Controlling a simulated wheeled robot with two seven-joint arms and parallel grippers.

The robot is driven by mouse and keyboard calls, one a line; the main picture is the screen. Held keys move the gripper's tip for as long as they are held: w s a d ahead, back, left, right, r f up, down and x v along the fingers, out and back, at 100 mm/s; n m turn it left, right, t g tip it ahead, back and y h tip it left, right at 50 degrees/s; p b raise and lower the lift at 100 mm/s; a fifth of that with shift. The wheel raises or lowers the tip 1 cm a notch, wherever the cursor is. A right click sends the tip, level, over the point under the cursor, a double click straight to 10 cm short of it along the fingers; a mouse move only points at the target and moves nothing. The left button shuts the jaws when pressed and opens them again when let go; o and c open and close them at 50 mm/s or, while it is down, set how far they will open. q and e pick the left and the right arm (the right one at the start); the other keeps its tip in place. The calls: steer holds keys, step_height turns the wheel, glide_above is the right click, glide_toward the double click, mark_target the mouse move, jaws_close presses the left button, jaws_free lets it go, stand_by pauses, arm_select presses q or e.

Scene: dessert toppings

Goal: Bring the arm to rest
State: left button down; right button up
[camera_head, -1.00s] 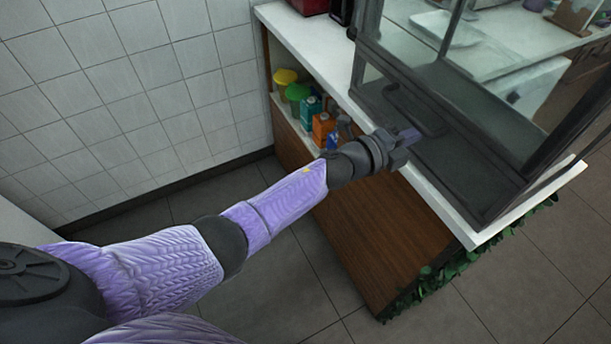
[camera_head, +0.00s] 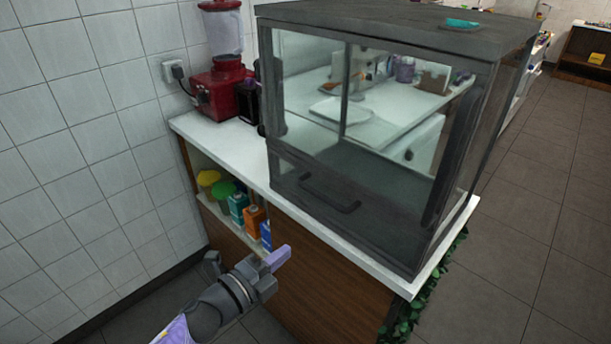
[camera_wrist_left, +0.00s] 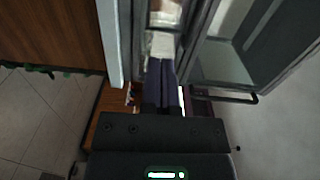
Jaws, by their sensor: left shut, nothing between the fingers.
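My left gripper (camera_head: 279,258) shows low in the head view, in front of the wooden counter. Its purple fingers are together with nothing between them. In the left wrist view the closed fingers (camera_wrist_left: 161,80) point toward the counter edge and the glass case. They look apart from the case and the shelf items, though the exact gap is hard to judge. The left arm's purple sleeve shows only at the bottom edge of the head view. My right gripper is in neither view.
A dark glass case (camera_head: 350,205) with a front handle stands on the white counter (camera_head: 225,146). A red blender (camera_head: 222,90) is at the back left. Bottles, including an orange one (camera_head: 254,219), sit on a shelf under the counter. Grey floor at right is clear.

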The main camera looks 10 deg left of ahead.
arm_select(q)
steer(key=s+a+f+n+g+y, duration=0.25)
steer(key=s+f+n, duration=0.25)
steer(key=f, duration=0.3)
steer(key=s+a+f+n+g+y, duration=0.1)
steer(key=s+a+f+n+y, duration=0.3)
steer(key=f, duration=0.5)
steer(key=s+a+f+n+g+y, duration=0.2)
steer(key=s+f+n+y, duration=0.1)
steer(key=s+f+n, duration=0.4)
steer(key=s+f+n+g, duration=0.3)
steer(key=s+f+g, duration=0.1)
steer(key=s, duration=0.9)
steer(key=s+a+f+n+g+y, duration=0.1)
steer(key=s+f+n+g, duration=0.2)
steer(key=s, duration=1)
step_height(320, 180, down, 3)
steer(key=shift+s+f+g, duration=0.2)
steer(key=shift+s+g, duration=0.15)
steer(key=shift+g, duration=0.3)
steer(key=shift+y, duration=0.25)
